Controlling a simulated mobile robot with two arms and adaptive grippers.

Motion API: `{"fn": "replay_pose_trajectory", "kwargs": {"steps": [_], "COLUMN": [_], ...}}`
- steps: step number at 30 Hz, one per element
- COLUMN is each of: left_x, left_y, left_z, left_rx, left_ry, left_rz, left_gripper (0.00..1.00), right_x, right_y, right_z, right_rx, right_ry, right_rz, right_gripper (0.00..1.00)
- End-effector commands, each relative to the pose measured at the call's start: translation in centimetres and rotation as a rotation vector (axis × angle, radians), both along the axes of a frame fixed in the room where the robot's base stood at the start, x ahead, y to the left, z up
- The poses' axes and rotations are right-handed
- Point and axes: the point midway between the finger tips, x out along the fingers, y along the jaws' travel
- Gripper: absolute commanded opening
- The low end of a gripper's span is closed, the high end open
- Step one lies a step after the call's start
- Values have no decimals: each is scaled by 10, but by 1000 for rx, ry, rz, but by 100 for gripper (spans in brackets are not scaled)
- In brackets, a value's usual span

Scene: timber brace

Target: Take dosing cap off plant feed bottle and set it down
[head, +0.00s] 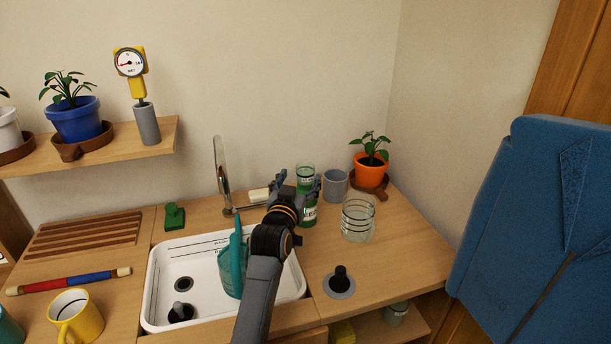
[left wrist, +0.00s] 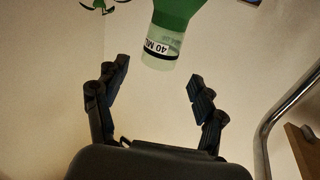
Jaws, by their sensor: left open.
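The plant feed bottle (head: 309,211) is green and stands on the counter behind the sink's right side. Its clear dosing cap (head: 306,169) is on top of it. My left gripper (head: 299,183) is open, with its fingers at either side of the bottle's top in the head view, partly hiding it. In the left wrist view the cap (left wrist: 160,52), marked 40 ML, is on the green bottle (left wrist: 177,15). There it lies just beyond the gap between the open fingertips (left wrist: 161,78), apart from both. My right gripper is in neither view.
A grey cup (head: 335,186), a glass jar (head: 358,221) and an orange potted plant (head: 371,168) stand right of the bottle. The tap (head: 221,172) rises to its left. A teal watering can (head: 232,268) stands in the sink (head: 158,282). Counter in front of the jar is partly clear.

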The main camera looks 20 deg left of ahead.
Motion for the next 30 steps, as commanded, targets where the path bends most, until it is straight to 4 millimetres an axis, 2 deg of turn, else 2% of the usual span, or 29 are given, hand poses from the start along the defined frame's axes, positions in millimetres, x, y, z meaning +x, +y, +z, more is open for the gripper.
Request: {"fn": "replay_pose_trajectory", "kwargs": {"steps": [5, 14, 23, 26, 30], "left_x": [12, 50, 55, 55, 55], "left_y": [1, 2, 3, 3, 2], "left_z": [0, -2, -3, -3, -3], "left_rx": [0, 0, 0, 0, 0], "left_ry": [0, 0, 1, 1, 1], "left_rz": [0, 0, 1, 1, 1], "left_gripper": [70, 70, 70, 53, 25], "right_x": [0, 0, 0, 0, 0], "right_y": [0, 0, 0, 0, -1], "right_z": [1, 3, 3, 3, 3], "right_rx": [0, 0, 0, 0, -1], "right_ry": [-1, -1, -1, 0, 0], "right_rz": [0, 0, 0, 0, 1], "right_gripper": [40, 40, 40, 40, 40]}}
